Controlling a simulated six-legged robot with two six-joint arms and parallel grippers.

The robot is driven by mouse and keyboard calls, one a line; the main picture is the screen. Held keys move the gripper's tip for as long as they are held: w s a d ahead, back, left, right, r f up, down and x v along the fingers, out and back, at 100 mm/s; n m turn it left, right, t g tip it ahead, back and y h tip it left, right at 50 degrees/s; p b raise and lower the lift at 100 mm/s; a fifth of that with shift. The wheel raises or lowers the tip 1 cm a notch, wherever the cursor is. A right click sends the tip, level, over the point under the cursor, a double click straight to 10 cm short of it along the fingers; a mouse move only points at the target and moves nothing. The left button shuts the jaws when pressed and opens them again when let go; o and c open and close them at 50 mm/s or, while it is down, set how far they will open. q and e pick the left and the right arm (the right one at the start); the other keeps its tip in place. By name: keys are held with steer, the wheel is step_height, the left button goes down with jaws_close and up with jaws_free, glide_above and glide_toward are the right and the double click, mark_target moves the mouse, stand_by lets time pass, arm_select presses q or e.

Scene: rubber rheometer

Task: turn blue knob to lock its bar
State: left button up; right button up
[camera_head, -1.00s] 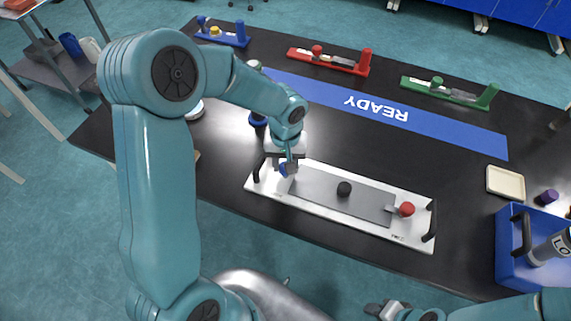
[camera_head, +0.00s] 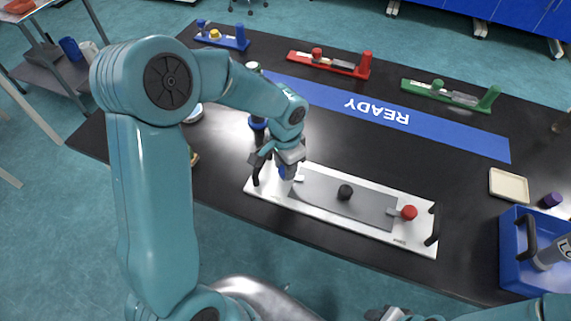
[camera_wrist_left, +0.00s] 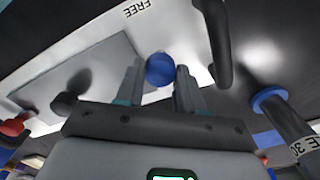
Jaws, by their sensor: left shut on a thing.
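The blue knob (camera_head: 284,173) is at the left end of a white plate (camera_head: 330,214) on the black table. My left gripper (camera_head: 287,165) reaches down over it and is shut on it. In the left wrist view the blue knob (camera_wrist_left: 160,69) sits between the two fingers of the left gripper (camera_wrist_left: 158,84). A small pale bar (camera_head: 298,178) shows beside the knob; its exact angle is partly hidden. A "FREE" label (camera_wrist_left: 137,8) shows on the plate. Part of my right gripper (camera_head: 388,313) shows at the bottom edge; its jaws are unclear.
The plate carries a grey panel with a black knob (camera_head: 345,192), a red knob (camera_head: 409,213) and black end handles (camera_head: 434,224). A blue box (camera_head: 515,265) and a beige tray (camera_head: 509,185) are at right. Red, green and blue fixtures stand behind the blue READY strip (camera_head: 390,116).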

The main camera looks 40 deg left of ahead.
arm_select(q)
steer(key=shift+w+r+m, duration=0.1)
steer(key=shift+m, duration=1)
steer(key=o, duration=1)
steer(key=shift+o, duration=0.2)
step_height(320, 180, up, 16)
steer(key=shift+r+p, duration=0.15)
steer(key=shift+p, duration=0.15)
